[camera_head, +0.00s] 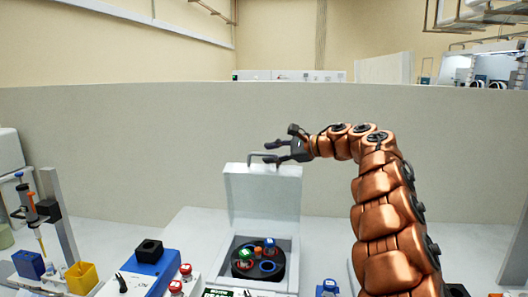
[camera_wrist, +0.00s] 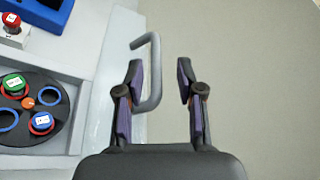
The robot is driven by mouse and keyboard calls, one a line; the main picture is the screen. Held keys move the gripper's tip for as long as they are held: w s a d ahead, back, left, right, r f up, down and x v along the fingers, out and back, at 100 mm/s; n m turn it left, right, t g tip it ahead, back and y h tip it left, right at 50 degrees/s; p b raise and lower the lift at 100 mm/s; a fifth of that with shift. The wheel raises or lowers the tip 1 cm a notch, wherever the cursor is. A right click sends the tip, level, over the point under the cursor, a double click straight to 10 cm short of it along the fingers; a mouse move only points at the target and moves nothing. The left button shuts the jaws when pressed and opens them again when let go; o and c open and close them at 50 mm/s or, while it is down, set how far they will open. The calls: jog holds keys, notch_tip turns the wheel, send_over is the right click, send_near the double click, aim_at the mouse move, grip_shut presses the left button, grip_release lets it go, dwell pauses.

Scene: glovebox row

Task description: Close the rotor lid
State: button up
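The rotor lid (camera_head: 262,195) is white and stands open, upright behind the rotor well. Its grey handle (camera_head: 250,160) sticks out at the top edge. My gripper (camera_head: 269,152) is at the handle, coming from the right. In the wrist view my gripper (camera_wrist: 159,64) is open, and the bar of the handle (camera_wrist: 154,75) shows between its fingers, nearer the left one. I cannot tell whether a finger touches it. The dark rotor (camera_head: 240,273) lies below in the open well, holding red-, green- and blue-marked tubes.
A blue device (camera_head: 152,272) with a black block on top stands left of the rotor box. A pipette on a stand (camera_head: 34,215) and a yellow box (camera_head: 82,277) are farther left. A grey wall (camera_head: 180,130) rises behind the bench.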

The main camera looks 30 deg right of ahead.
aim_at(263, 165)
jog(key=shift+p+x, duration=0.4)
jog(key=shift+x, duration=1.2)
jog(key=shift+r, duration=0.1)
grip_shut()
